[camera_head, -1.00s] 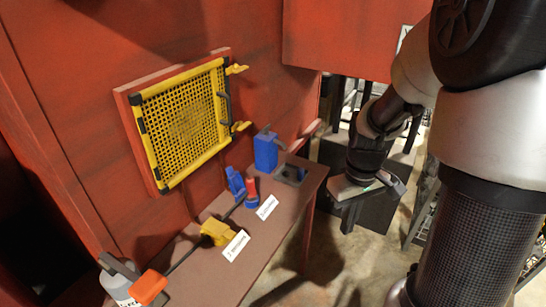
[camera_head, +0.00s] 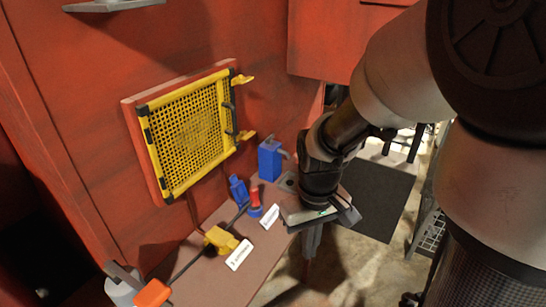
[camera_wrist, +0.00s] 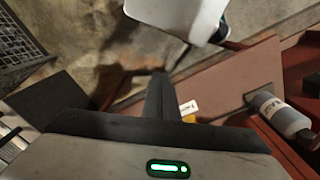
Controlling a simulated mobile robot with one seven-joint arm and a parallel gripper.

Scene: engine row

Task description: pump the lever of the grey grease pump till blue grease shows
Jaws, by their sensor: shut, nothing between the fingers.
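A grey cylinder (camera_head: 121,293), seemingly the grease pump, stands at the lower left of the head view, partly cut off by the frame edge. A grey bar crosses its top beside an orange block (camera_head: 152,294), perhaps its lever grip. A grey bottle-like cylinder (camera_wrist: 285,118) at the right of the wrist view may be the same pump. My gripper (camera_head: 311,241) is shut and empty, pointing down by the bench's right edge, well apart from the pump. Its fingers (camera_wrist: 158,97) are together in the wrist view. I see no blue grease.
The narrow bench (camera_head: 212,277) holds a yellow block (camera_head: 220,240), a blue bottle (camera_head: 238,190), a red-and-blue piece (camera_head: 255,203), a blue jug (camera_head: 270,160) and white labels. A yellow grille (camera_head: 188,135) is on the red wall. A dark cable runs along the bench.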

